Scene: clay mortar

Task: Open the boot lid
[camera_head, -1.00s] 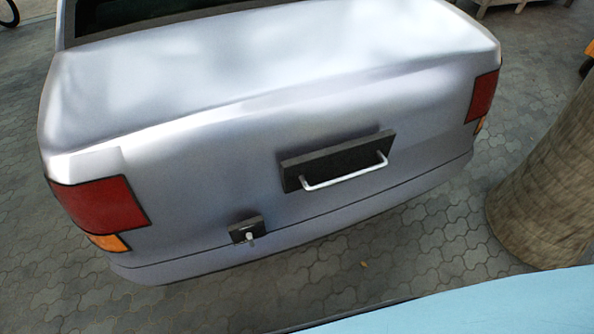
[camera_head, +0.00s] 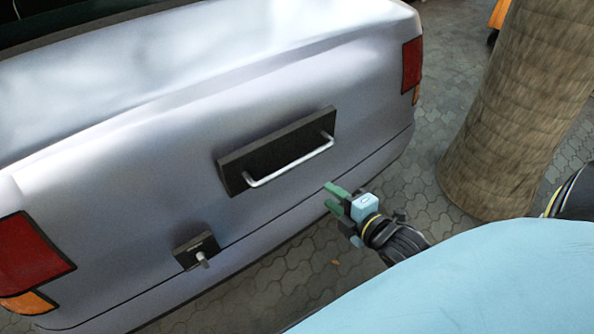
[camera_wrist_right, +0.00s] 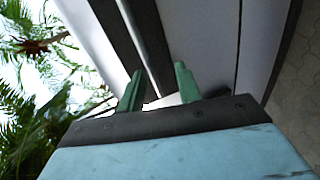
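The silver car's boot lid (camera_head: 150,150) fills the left and middle of the head view and is shut. A white bar handle (camera_head: 290,165) sits on a black plate (camera_head: 262,150) on its rear face. A small black latch block (camera_head: 196,250) with a light knob (camera_head: 202,260) is lower left of the handle. My right gripper (camera_head: 333,197), with green fingers, is open and empty, below and right of the handle and apart from it. In the right wrist view its two fingers (camera_wrist_right: 157,88) stand apart before the car. My left gripper is not in view.
A thick tree trunk (camera_head: 520,100) stands at the right, close to my right arm. Red tail lights (camera_head: 30,255) flank the boot. Paved ground (camera_head: 425,190) shows between the car and the trunk.

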